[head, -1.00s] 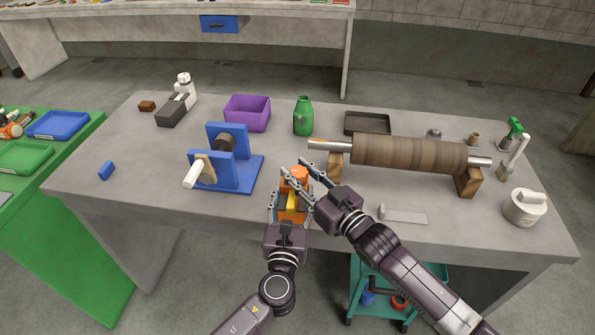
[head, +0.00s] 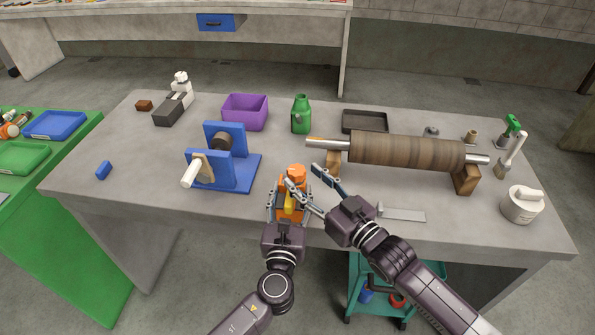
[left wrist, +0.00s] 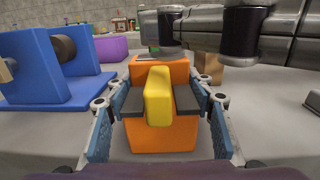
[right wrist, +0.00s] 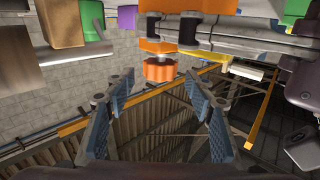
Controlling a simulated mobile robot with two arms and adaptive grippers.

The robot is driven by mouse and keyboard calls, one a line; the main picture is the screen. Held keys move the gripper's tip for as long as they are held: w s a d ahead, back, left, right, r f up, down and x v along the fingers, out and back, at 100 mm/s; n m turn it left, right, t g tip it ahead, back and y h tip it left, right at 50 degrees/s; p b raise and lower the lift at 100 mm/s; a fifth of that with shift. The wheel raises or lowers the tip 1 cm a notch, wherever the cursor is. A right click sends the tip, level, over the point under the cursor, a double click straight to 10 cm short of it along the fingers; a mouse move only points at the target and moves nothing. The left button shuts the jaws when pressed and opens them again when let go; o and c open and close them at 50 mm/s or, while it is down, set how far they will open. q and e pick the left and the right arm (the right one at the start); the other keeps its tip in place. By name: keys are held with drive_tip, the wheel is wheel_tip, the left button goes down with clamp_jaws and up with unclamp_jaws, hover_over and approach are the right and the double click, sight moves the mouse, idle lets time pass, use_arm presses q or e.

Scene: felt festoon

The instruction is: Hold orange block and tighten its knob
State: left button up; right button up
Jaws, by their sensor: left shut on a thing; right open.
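The orange block (head: 284,212) with a yellow part (head: 289,200) on its near side is held upright just above or on the table's front edge; I cannot tell which. My left gripper (left wrist: 159,98) is shut on it, one finger on each side. The orange knob (head: 297,171) is at the top of the block. It also shows in the right wrist view (right wrist: 160,69). My right gripper (right wrist: 160,78) is open and empty, its fingertips close to the knob on either side and short of it. In the left wrist view my right gripper's dark parts hide the knob.
A blue stand (head: 244,175) is left of the block. A wrapped roller (head: 405,151) on wooden supports is to the right, near my right arm. A flat metal piece (head: 402,215) lies by the front edge. A green bottle (head: 301,116) and purple bin (head: 245,112) stand behind.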

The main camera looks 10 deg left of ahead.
drive_tip(key=v, duration=0.7)
drive_tip(key=shift+s+d, duration=0.3)
drive_tip(key=shift+s, duration=0.05)
drive_tip(key=shift+r, duration=0.2)
wheel_tip(320, 180, up, 6)
drive_tip(key=s+d+r, duration=0.1)
drive_tip(key=s+d, duration=0.4)
drive_tip(key=d, duration=0.3)
drive_tip(key=shift+s+r, duration=0.35)
drive_tip(key=shift+d, duration=0.1)
